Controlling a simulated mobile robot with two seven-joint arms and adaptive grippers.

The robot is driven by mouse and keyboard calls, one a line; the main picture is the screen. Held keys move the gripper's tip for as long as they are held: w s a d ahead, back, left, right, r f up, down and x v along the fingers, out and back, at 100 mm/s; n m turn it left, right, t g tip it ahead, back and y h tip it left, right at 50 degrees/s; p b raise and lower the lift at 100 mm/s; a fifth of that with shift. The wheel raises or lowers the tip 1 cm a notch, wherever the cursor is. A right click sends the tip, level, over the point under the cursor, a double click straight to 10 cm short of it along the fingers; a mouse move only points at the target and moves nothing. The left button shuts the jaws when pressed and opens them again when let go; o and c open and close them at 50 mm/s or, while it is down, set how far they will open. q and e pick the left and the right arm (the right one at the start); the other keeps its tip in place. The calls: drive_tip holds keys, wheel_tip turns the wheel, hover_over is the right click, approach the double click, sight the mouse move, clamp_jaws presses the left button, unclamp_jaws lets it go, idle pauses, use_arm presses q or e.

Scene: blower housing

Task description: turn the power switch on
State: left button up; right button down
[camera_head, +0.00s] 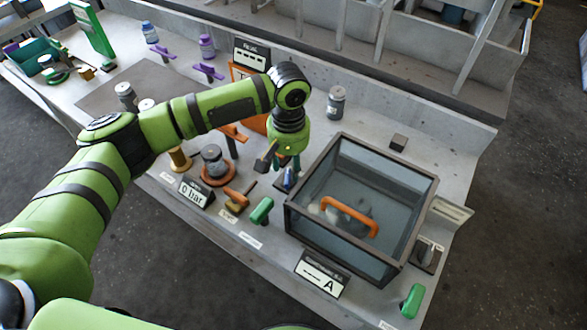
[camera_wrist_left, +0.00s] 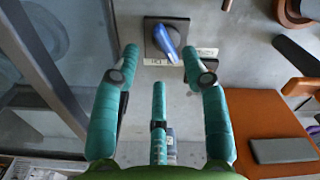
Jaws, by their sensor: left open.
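A switch with a blue lever (camera_wrist_left: 167,42) on a dark square base stands on the bench, with a small white label at its foot. I cannot read whether this label says power. In the head view the blue lever (camera_head: 289,177) shows just left of the glass-walled box. My left gripper (camera_head: 284,163) hangs right above it, pointing down. In the left wrist view the teal fingers of my left gripper (camera_wrist_left: 160,66) are spread and empty. The lever lies just beyond the fingertips, apart from them as far as I can tell. My right gripper is not in view.
The glass-walled box (camera_head: 311,242) with an orange handle (camera_head: 350,213) inside stands close on the right. A green handle (camera_head: 262,210), an orange lever (camera_head: 236,198) and a "0 bar" display (camera_head: 196,191) lie to the left. A display marked A (camera_head: 322,274) stands in front.

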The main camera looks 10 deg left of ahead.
sight(289, 179)
use_arm(q)
drive_tip(key=f, duration=0.3)
drive_tip(key=shift+s+a+f, duration=0.1)
drive_tip(key=shift+s+f, duration=0.2)
drive_tip(key=shift+f, duration=0.05)
drive_tip(key=shift+w+f, duration=0.1)
drive_tip(key=shift+f, duration=0.45)
clamp_jaws()
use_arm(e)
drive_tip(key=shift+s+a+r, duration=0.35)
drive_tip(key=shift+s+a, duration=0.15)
